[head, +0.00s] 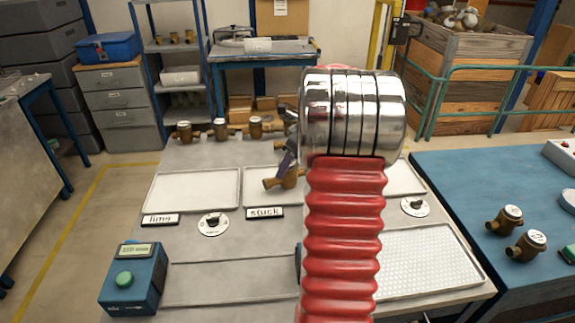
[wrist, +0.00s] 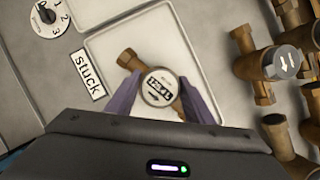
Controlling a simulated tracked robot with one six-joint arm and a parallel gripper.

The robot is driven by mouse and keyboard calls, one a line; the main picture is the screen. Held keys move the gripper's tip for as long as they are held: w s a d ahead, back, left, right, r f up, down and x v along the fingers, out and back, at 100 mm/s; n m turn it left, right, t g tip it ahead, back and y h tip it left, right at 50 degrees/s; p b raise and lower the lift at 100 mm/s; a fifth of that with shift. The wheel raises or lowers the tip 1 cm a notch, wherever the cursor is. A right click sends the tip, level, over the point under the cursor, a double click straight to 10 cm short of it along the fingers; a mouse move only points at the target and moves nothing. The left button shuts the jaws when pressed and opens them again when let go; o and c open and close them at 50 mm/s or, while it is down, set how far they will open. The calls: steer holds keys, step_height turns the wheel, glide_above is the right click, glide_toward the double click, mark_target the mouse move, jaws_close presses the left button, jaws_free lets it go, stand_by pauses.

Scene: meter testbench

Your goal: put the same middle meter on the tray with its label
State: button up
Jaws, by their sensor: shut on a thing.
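My gripper (wrist: 162,84) is shut on a brass meter (wrist: 128,60) with a round white dial cap, one purple finger on each side of it. In the head view the gripper (head: 287,163) and meter (head: 282,180) show beside my red arm. The meter is over the tray (wrist: 105,42) next to the label "stuck" (wrist: 87,74). In the head view that tray (head: 256,196) and label (head: 265,212) are partly behind the arm. I cannot tell whether the meter touches the tray.
Brass meters (head: 220,128) stand at the bench's back. An empty tray (head: 196,188) with another label (head: 160,219) lies left. A dial (head: 213,224) sits between the labels. A blue box with a green button (head: 124,279) is front left. A perforated tray (head: 425,265) is right.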

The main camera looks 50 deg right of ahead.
stand_by(0.3)
steer(key=o, duration=1.7)
steer(key=shift+c, duration=0.2)
steer(key=v, duration=1.2)
